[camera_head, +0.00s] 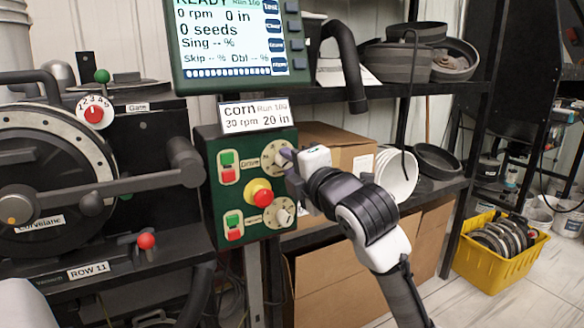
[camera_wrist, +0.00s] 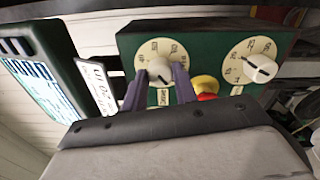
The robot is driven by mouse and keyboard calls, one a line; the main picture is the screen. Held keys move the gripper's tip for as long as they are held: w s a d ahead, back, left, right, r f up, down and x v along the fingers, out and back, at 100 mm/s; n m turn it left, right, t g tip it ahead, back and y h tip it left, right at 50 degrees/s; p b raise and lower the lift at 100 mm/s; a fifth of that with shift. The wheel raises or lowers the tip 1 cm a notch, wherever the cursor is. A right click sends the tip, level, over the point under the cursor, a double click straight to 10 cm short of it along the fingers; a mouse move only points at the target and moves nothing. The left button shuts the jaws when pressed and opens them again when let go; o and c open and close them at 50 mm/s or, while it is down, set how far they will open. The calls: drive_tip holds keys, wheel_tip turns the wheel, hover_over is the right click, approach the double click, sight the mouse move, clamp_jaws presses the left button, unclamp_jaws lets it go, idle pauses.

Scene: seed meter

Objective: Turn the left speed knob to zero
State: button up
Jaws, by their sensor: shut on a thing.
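The upper speed knob (camera_head: 277,160), labelled Drive, has a pale round dial on the green control box (camera_head: 213,150). In the wrist view this knob (camera_wrist: 160,70) is on the left. My gripper (camera_head: 290,162) reaches it from the right, and its purple fingers (camera_wrist: 160,84) are shut on the knob, one on each side. The fingers partly cover the dial, so I cannot read its pointer. The screen (camera_head: 230,45) above shows READY, 0 rpm and 0 in.
A second knob (camera_head: 283,213) sits lower on the box. A red stop button (camera_head: 260,193) with a yellow collar lies between the knobs. Green and red buttons (camera_head: 229,167) are left of the dials. Shelves with pans (camera_head: 398,62) stand to the right.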

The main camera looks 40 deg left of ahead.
idle(0.3)
drive_tip(key=o, duration=1)
drive_tip(key=shift+c, duration=0.2)
drive_tip(key=b+v, duration=0.1)
drive_tip(key=v, duration=1.2)
drive_tip(key=shift+s+d, duration=0.2)
drive_tip(key=shift+d, duration=0.15)
